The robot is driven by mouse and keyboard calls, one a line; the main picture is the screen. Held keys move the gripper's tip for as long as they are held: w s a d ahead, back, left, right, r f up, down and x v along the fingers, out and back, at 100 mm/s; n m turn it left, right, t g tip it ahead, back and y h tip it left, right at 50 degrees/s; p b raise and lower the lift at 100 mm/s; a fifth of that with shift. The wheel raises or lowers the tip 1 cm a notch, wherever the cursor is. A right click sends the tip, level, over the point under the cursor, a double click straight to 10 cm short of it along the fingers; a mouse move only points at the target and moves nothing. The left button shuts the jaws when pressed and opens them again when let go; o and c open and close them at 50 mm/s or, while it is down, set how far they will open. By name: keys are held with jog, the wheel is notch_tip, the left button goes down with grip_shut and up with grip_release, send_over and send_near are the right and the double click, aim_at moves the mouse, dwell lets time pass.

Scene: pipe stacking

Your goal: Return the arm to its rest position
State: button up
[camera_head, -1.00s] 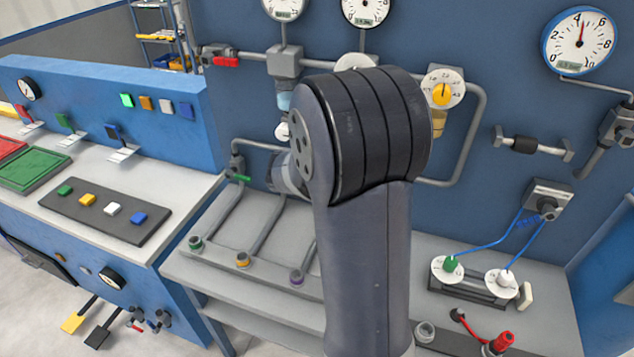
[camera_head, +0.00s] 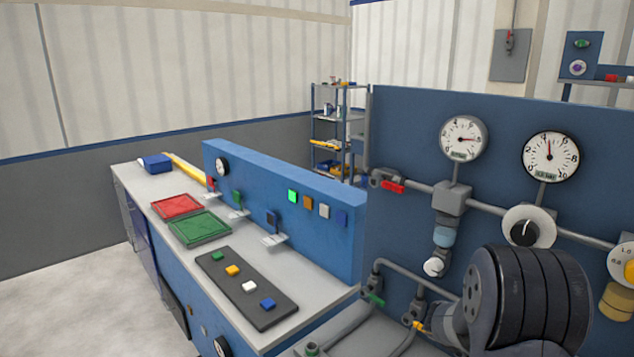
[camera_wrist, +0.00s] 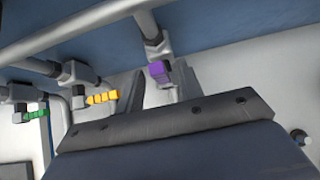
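My gripper (camera_wrist: 160,88) shows in the wrist view with its two dark fingers apart. Nothing is visibly clamped between them. A purple valve handle (camera_wrist: 159,70) on a pipe appears in the gap between the fingers; I cannot tell its distance from them. My arm's dark ribbed joint (camera_head: 535,300) is at the lower right of the head view, in front of the pipe panel. The gripper itself is hidden in the head view.
Yellow (camera_wrist: 102,98) and green (camera_wrist: 36,116) valve handles lie left of my gripper. The blue pipe wall (camera_head: 410,135) carries gauges (camera_head: 463,139). A workbench with red (camera_head: 177,206) and green (camera_head: 200,229) trays stands left, with open floor (camera_head: 70,270) beyond.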

jog(key=shift+x, duration=1.1)
jog(key=shift+s, duration=0.1)
jog(key=v, duration=1)
jog(key=x, duration=1)
jog(key=shift+a, duration=0.1)
jog(key=shift+d+f+b, duration=0.2)
jog(key=shift+b, duration=0.35)
jog(key=shift+s+d+r+m+t+y+b, duration=0.15)
jog(key=shift+s+m+t+y+b, duration=0.2)
jog(key=shift+b, duration=0.4)
jog(key=shift+r, duration=0.1)
